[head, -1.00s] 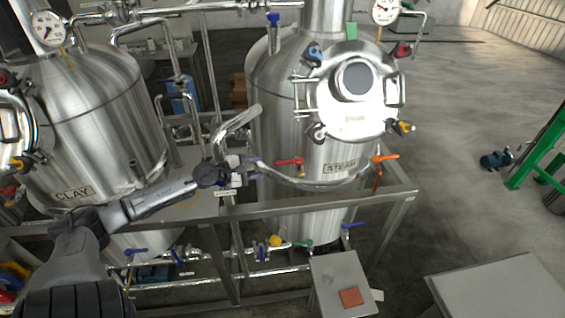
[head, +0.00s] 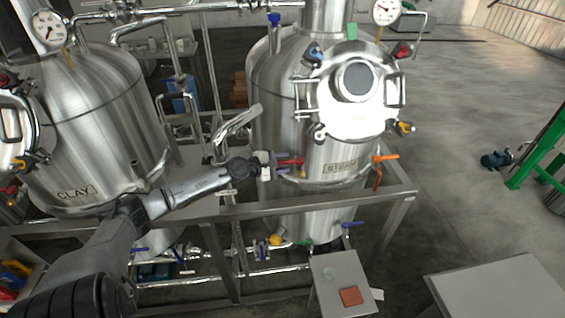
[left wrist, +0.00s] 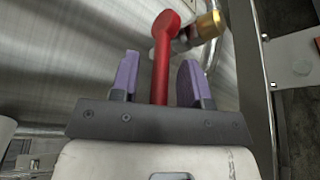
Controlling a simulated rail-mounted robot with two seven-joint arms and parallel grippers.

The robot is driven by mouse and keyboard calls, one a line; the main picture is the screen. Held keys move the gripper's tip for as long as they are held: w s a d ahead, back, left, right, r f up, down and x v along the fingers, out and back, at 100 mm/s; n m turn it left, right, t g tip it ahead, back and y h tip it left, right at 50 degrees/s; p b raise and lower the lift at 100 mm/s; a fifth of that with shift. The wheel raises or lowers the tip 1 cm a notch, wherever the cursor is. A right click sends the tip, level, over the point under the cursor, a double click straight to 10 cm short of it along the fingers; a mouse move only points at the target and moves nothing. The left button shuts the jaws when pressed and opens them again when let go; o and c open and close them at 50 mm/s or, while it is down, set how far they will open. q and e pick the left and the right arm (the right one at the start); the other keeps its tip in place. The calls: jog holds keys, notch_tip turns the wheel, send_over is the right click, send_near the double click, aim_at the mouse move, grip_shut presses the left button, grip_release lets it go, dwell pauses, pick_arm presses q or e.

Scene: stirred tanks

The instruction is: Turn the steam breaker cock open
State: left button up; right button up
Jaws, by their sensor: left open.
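A cock with a red lever handle (head: 292,161) sits on the front of the steel tank with the STEAM plate (head: 341,167). In the left wrist view the red lever (left wrist: 161,60) ends in a round head beside a brass fitting (left wrist: 208,26). My left gripper (head: 279,165) is open at the lever. Its two purple fingers (left wrist: 158,68) stand on either side of the red lever, with a gap visible on both sides. The lever's near end is hidden behind the gripper body. My right gripper is not in view.
An orange lever (head: 385,158) is on the right of the same tank. A steel frame rail (head: 320,203) runs in front, below the gripper. The CLAY tank (head: 90,130) stands at left. A grey box with a red-orange square (head: 351,297) stands low in front.

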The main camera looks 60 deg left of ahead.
pick_arm(q)
jog(key=shift+w, duration=0.1)
jog(key=shift+c, duration=0.3)
grip_shut()
dwell(0.4)
